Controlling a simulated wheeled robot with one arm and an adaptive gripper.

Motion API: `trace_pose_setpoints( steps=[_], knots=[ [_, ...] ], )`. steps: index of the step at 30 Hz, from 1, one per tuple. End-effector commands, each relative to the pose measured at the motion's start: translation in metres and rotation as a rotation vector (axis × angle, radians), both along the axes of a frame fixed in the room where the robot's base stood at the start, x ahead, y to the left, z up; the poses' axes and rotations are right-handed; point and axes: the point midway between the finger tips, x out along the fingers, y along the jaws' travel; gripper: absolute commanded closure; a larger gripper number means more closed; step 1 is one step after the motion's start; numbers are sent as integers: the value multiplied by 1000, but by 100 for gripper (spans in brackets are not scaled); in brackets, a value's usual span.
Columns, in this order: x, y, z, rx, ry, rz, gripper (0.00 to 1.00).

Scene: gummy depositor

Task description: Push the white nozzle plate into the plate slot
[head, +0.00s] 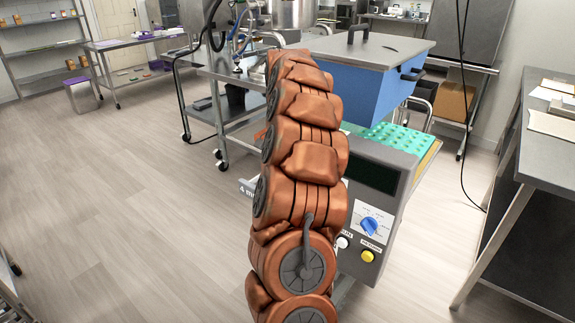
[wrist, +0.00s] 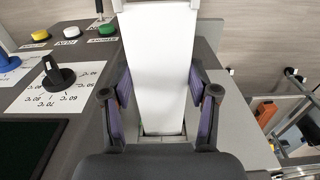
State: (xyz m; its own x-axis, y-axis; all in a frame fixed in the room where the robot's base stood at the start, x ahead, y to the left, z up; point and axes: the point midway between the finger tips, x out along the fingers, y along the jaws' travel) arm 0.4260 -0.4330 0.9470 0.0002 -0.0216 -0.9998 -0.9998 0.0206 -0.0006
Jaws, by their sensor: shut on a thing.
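The white nozzle plate (wrist: 160,40) fills the upper middle of the wrist view, long and flat, running from the top edge down toward my wrist. My gripper (wrist: 160,84) is shut on it, with a purple-padded finger at each long side. The plate's near end lies by a narrow grey edge of the machine; I cannot tell whether it is in the plate slot. In the head view my orange arm hides my gripper, the plate and the slot.
The depositor's grey panel (wrist: 85,65) has a black temperature dial (wrist: 59,75) and yellow, white and green buttons. The blue hopper (head: 365,90) and green mould tray (head: 395,137) show in the head view. A steel table (head: 545,150) stands right; open floor lies left.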

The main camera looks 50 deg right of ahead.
Motion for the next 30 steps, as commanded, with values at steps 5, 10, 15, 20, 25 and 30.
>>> trace_pose_setpoints(
  steps=[5, 10, 15, 20, 25, 30],
  knots=[
    [0, 7, -1, 0, 0, 0, 100],
    [0, 14, -1, -1, -1, 0, 100],
    [0, 20, 0, -2, -2, -1, 100],
    [1, 27, 0, -2, -4, -1, 100],
    [1, 34, 0, -1, -3, 0, 100],
    [1, 41, -1, -1, -2, -1, 100]
  ],
)
